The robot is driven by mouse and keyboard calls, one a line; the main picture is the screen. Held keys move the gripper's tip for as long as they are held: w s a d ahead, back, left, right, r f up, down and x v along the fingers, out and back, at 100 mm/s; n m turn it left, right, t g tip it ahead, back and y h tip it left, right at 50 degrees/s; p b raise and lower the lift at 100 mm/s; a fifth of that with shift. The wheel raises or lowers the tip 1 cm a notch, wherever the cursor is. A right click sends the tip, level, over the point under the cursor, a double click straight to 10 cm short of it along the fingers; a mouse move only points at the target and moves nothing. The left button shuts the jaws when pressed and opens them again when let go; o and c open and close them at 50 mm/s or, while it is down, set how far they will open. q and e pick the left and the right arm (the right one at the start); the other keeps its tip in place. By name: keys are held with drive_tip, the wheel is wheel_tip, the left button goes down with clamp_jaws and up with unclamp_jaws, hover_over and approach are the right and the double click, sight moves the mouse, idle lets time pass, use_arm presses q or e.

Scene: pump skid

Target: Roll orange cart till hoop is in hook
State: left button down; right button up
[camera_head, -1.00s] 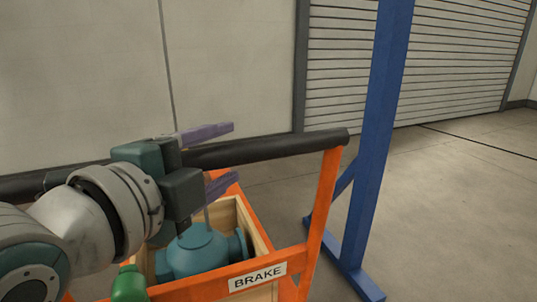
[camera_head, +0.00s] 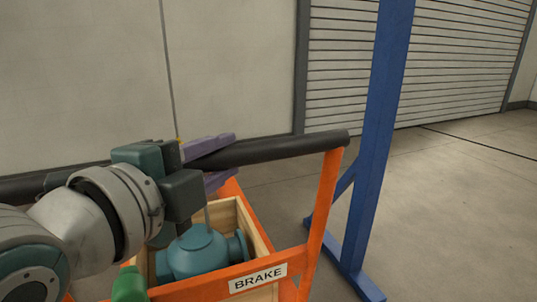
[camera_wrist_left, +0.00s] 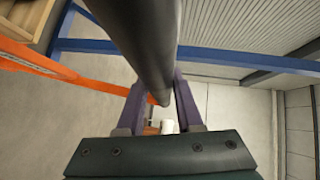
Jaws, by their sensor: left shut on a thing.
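The orange cart (camera_head: 325,205) stands in the lower middle of the head view, with a black handle bar (camera_head: 290,149) across its top. My left gripper (camera_head: 213,163) has its purple fingers closed around this bar, one above and one below. In the left wrist view the bar (camera_wrist_left: 150,45) runs between the two fingers (camera_wrist_left: 160,105). A teal pump-like body (camera_head: 200,252) sits in a wooden crate on the cart, with a thin rod rising from its top behind my gripper. I cannot make out the hoop or the hook. My right gripper is not in view.
A blue upright post (camera_head: 378,150) with a foot on the floor stands right of the cart. A BRAKE label (camera_head: 258,277) and a green knob (camera_head: 129,284) are on the cart's near side. Behind are a wall and roller shutter (camera_head: 430,60). Floor at right is clear.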

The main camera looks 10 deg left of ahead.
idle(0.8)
use_arm(q)
drive_tip(key=shift+w+a+f, duration=0.15)
drive_tip(key=shift+w+a, duration=0.1)
drive_tip(key=shift+w, duration=0.05)
drive_tip(key=w+a, duration=0.6)
drive_tip(key=w, duration=0.3)
drive_tip(key=shift+r, duration=0.2)
drive_tip(key=c, duration=0.8)
unclamp_jaws()
drive_tip(key=shift+w+a, duration=0.1)
drive_tip(key=shift+w, duration=0.1)
drive_tip(key=shift+o, duration=1.1)
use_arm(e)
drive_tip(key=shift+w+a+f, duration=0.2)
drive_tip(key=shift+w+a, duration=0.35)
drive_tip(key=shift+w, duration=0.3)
use_arm(q)
drive_tip(key=shift+s, duration=0.15)
